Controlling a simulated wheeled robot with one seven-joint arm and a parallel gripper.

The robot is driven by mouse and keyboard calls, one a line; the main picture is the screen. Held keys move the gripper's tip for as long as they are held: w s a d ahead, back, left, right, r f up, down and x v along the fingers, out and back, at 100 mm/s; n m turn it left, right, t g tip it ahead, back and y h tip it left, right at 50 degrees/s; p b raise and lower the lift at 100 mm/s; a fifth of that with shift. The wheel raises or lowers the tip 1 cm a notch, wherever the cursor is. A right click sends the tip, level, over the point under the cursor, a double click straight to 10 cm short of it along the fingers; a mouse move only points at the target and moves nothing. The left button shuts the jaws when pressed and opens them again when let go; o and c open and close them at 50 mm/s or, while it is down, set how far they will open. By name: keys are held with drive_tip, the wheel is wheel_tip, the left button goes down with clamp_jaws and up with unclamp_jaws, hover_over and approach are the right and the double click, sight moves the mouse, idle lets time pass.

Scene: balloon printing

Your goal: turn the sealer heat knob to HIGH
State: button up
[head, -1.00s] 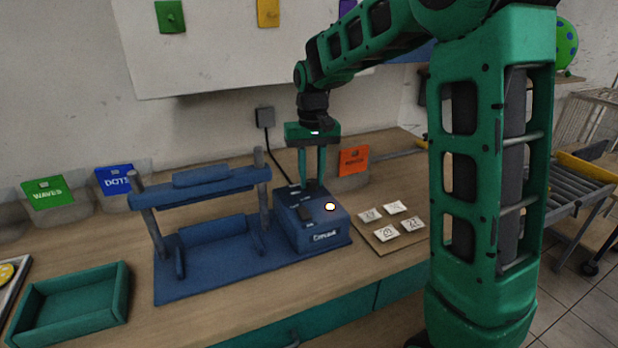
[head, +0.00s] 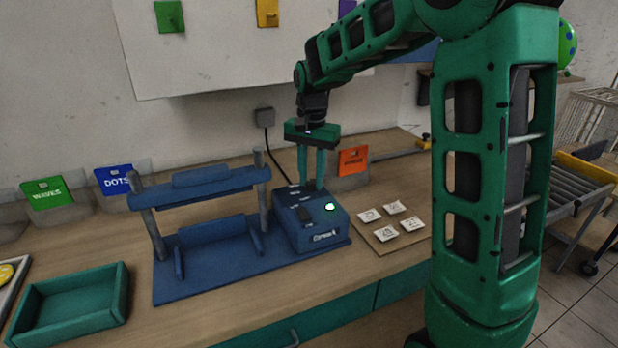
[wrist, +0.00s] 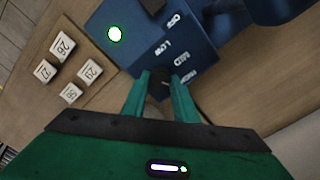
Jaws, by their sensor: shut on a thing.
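The blue sealer (head: 205,272) stands on the bench, with its control box (head: 325,225) at its right end. My gripper (head: 311,184) points down over the back of the box top and is shut on the dark heat knob (wrist: 160,85). In the wrist view the knob shows between my two green fingertips (wrist: 163,92). White labels OFF, LOW, MID and HIGH (wrist: 188,76) run beside it, with HIGH nearest my fingers. The knob's pointer is too small to read. A round lamp (head: 329,207) on the box glows green. It also shows in the wrist view (wrist: 115,34).
White numbered tiles (head: 387,233) lie on a board right of the sealer. An orange card holder (head: 353,162) stands behind the box. A green tray (head: 68,305) is at the left. A black cord (head: 278,155) runs from the wall outlet to the sealer.

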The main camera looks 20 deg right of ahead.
sight(311, 180)
drive_tip(key=shift+w+r, duration=0.2)
drive_tip(key=o, duration=1.1)
drive_tip(key=shift+c, duration=0.2)
drive_tip(key=shift+s+f, duration=0.1)
wheel_tip(311, 180, up, 11)
drive_tip(key=shift+f, duration=0.15)
